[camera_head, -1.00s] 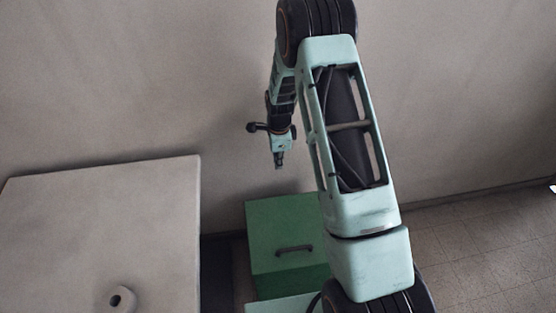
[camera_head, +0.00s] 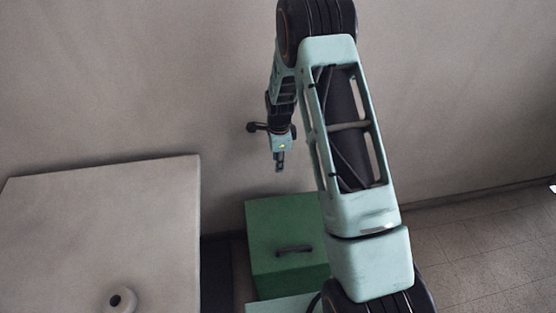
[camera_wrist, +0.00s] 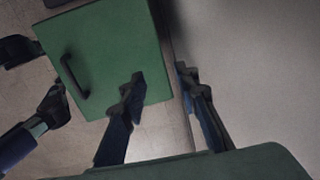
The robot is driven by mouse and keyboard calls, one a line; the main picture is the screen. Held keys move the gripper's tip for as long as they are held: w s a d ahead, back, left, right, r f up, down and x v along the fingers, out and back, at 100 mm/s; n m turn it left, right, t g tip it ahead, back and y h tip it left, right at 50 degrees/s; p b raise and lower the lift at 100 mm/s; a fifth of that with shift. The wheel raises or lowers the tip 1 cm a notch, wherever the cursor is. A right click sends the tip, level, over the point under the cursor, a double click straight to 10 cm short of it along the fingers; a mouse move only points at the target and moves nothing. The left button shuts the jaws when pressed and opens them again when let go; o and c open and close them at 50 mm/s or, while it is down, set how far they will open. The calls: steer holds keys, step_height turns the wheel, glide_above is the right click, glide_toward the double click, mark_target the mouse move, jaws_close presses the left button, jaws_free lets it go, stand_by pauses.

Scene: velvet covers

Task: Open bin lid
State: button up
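The green bin (camera_head: 262,268) stands on the floor, partly hidden behind my arm in the head view. Its lid (camera_head: 275,215) lies flat and looks closed. A dark bar handle (camera_head: 294,249) sits on the lid; in the wrist view the handle (camera_wrist: 72,76) is at the left side of the green lid (camera_wrist: 115,45). My gripper (camera_head: 280,167) hangs above and behind the bin in the head view. In the wrist view my gripper (camera_wrist: 160,82) has its fingers apart with nothing between them. One fingertip overlaps the lid's edge in that picture, away from the handle.
A pale table (camera_head: 80,215) stands to the left of the bin, with a white ring-shaped object (camera_head: 122,299) near its front. A plain wall (camera_head: 130,80) rises behind the bin. Bare tiled floor (camera_head: 480,245) lies to the right.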

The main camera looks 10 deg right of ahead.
steer(key=shift+r, duration=0.1)
step_height(320, 180, up, 12)
steer(key=s, duration=0.1)
steer(key=shift+s, duration=0.15)
stand_by(0.4)
